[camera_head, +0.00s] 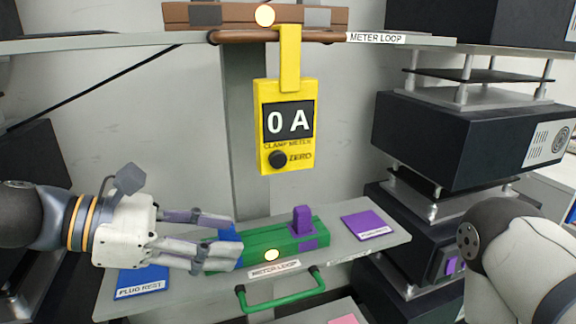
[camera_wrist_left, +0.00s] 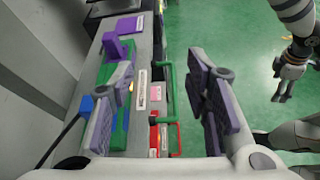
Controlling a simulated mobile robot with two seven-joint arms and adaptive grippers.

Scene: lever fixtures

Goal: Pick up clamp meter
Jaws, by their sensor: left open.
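The yellow clamp meter (camera_head: 286,125) hangs upright by its yellow hook from a copper-coloured bar in the head view. Its display reads "0 A", with a dark knob below. My left gripper (camera_head: 236,240) is open and empty, low and to the left of the meter, apart from it, by the green block. Its two fingers also show in the left wrist view (camera_wrist_left: 166,100), where the meter is not seen. My right gripper (camera_wrist_left: 282,90) shows small at the right of the left wrist view; its jaw state is unclear.
A green block (camera_head: 258,247) with a purple peg (camera_head: 302,220) lies on the grey shelf (camera_head: 372,250) below the meter. A green handle (camera_head: 283,300) juts from its front. Dark boxes (camera_head: 470,130) are stacked at right. The space around the meter's body looks clear.

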